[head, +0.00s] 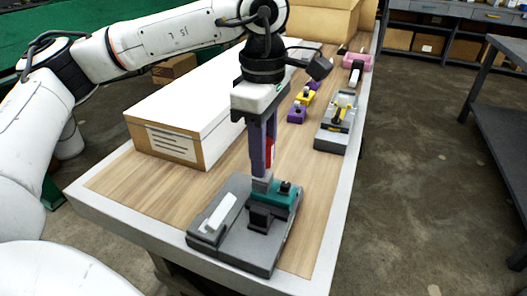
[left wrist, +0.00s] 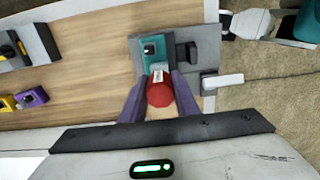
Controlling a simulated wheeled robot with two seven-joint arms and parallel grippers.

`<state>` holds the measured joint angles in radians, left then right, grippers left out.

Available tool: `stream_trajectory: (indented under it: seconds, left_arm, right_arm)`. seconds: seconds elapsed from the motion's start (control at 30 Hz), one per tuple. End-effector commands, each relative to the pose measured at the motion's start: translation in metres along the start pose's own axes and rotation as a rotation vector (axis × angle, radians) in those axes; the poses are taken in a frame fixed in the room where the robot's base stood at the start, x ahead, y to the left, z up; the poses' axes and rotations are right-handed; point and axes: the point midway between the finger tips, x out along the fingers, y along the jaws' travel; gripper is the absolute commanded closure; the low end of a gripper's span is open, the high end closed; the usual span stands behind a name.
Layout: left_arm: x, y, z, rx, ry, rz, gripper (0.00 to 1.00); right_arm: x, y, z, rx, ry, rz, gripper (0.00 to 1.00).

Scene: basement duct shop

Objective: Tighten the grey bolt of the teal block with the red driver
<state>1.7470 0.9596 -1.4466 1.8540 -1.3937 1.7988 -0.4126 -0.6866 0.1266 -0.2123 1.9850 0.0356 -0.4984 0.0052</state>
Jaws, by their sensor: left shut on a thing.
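My left gripper (head: 264,165) has purple fingers, points down and is shut on the red driver (head: 270,153). The driver's red end also shows between the fingers in the left wrist view (left wrist: 160,95). The teal block (head: 284,200) sits in a grey fixture at the near end of the bench; it also shows in the left wrist view (left wrist: 153,63). A dark bolt-like part (head: 285,187) stands on the block. A light grey piece (head: 262,184) is directly below the fingers at the block's left side; I cannot tell whether it is the grey bolt or part of the driver. My right gripper is not seen.
The grey fixture (head: 230,248) has a white lever (head: 217,213) and a black block (head: 261,217). A long white-topped box (head: 195,100) lies left of the gripper. Another grey fixture (head: 334,138) and purple and yellow pieces stand farther back. Bare wood (head: 305,200) lies right of the block.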

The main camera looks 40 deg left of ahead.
Motion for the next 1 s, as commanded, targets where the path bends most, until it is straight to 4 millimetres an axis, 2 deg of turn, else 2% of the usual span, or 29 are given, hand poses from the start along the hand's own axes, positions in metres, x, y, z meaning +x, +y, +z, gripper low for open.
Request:
stream_trajectory:
  seconds: [0.8,0.87,1.0]
  left_arm:
    - [0.0074,0.0001,-0.0001,0.002,0.0,0.001,0.94]
    - [0.008,0.0,0.0,0.026,0.0,0.0,0.94]
    - [0.0086,-0.0002,0.0003,0.182,-0.001,0.0,0.94]
  right_arm:
    - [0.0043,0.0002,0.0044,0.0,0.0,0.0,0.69]
    - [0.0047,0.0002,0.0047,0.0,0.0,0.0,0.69]
    - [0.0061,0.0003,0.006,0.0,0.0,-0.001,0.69]
